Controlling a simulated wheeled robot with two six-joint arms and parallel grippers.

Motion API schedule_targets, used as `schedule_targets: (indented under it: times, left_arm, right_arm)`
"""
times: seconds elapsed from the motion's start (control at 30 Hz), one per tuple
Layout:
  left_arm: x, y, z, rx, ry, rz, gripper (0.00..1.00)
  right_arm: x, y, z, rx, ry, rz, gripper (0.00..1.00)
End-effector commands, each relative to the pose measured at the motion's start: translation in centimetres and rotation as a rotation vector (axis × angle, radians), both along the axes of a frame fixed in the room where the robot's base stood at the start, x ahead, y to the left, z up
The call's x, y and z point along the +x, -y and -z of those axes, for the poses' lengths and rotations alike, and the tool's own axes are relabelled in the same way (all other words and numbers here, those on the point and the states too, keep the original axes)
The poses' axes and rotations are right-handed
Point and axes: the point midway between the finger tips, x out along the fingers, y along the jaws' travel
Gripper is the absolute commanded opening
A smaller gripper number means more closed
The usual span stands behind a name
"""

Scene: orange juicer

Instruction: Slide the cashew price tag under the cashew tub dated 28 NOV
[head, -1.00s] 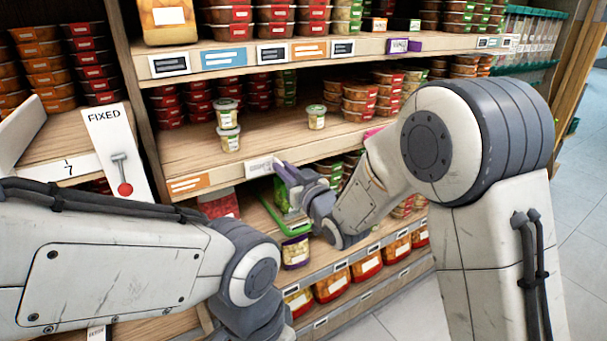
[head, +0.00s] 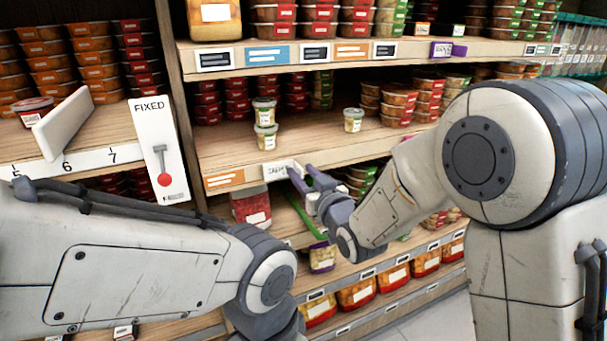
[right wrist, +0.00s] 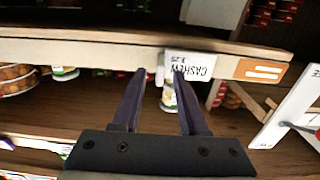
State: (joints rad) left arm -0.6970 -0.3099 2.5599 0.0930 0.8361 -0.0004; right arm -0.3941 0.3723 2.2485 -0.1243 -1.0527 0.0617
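The cashew price tag (head: 277,169) is a white tag on the front edge of the middle shelf. In the right wrist view the word CASHEW shows on the tag (right wrist: 197,67), upside down. My right gripper (head: 302,173) is at the tag's right end in the head view; its purple fingers (right wrist: 158,74) are apart, one tip overlapping the tag. I cannot tell whether they touch it. Two small stacked tubs, upper (head: 265,110) and lower (head: 266,136), and a single tub (head: 353,120) stand on this shelf; their dates are unreadable. My left gripper is out of view.
An orange label (head: 225,179) sits left of the tag on the shelf edge. A purple tag (head: 441,49) is on the upper shelf edge. A FIXED sign (head: 158,150) stands at the left. Bare shelf (head: 310,145) surrounds the small tubs.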

Motion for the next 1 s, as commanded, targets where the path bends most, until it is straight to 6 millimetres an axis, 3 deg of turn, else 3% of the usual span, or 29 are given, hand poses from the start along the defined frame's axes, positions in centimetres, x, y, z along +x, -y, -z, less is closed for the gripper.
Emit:
schedule_targets:
  times: [0.27,0.57,0.6,0.8,1.0]
  left_arm:
    - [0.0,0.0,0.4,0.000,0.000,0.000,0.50]
    - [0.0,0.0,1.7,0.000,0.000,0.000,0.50]
    - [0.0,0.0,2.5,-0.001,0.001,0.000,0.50]
    - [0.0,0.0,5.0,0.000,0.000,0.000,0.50]
    - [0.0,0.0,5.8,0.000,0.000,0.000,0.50]
  right_arm:
    - [-1.1,0.6,0.1,0.000,0.001,0.000,0.42]
    - [-6.9,3.8,0.1,0.001,0.002,0.001,0.42]
    - [-7.3,4.0,0.4,0.002,0.005,0.000,0.42]
    - [-8.5,4.6,0.4,0.002,0.004,-0.001,0.42]
    - [-9.1,5.0,0.1,0.000,0.002,0.000,0.42]
